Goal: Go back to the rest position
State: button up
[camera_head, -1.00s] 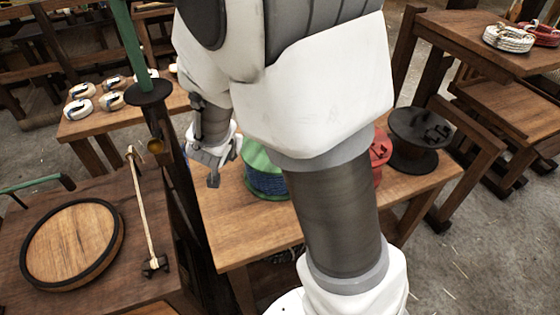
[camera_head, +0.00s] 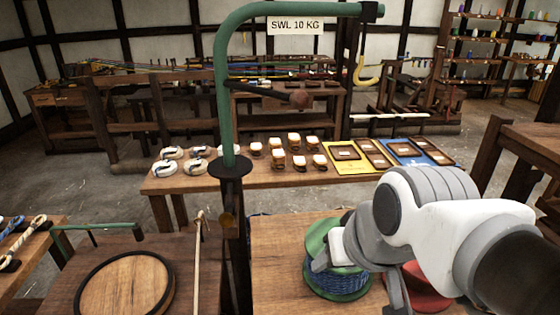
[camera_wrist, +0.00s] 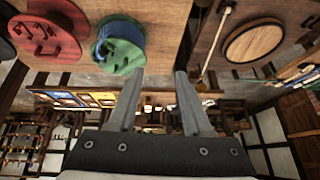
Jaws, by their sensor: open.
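My gripper shows in the wrist view (camera_wrist: 159,75) with its two fingers spread and nothing between them. In the head view my arm comes in from the right and the gripper is over the near table, in front of part of a green spool (camera_head: 318,240) wound with blue rope. The green spool also shows in the wrist view (camera_wrist: 122,42), beside the left finger; I cannot tell how far apart they are. A red spool (camera_head: 428,298) is partly hidden under my arm in the head view; it also shows in the wrist view (camera_wrist: 45,40).
A green hook stand (camera_head: 222,90) with a sign rises left of my arm. A round wooden board (camera_head: 125,288) lies at the lower left. The table behind (camera_head: 210,184) holds rope coils, several small blocks and coloured trays (camera_head: 350,158). Floor shows between the tables.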

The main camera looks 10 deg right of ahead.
jog(key=shift+s+d+g+h, duration=0.2)
jog(key=shift+s+d, duration=0.2)
jog(key=shift+s, duration=0.25)
jog(key=shift+s+d+g+h, duration=0.1)
jog(key=shift+s+d+h, duration=0.1)
jog(key=shift+s+d, duration=0.3)
jog(key=shift+s+a+r, duration=0.1)
jog(key=shift+r, duration=0.05)
jog(key=shift+r+p, duration=0.25)
jog(key=shift+p, duration=0.05)
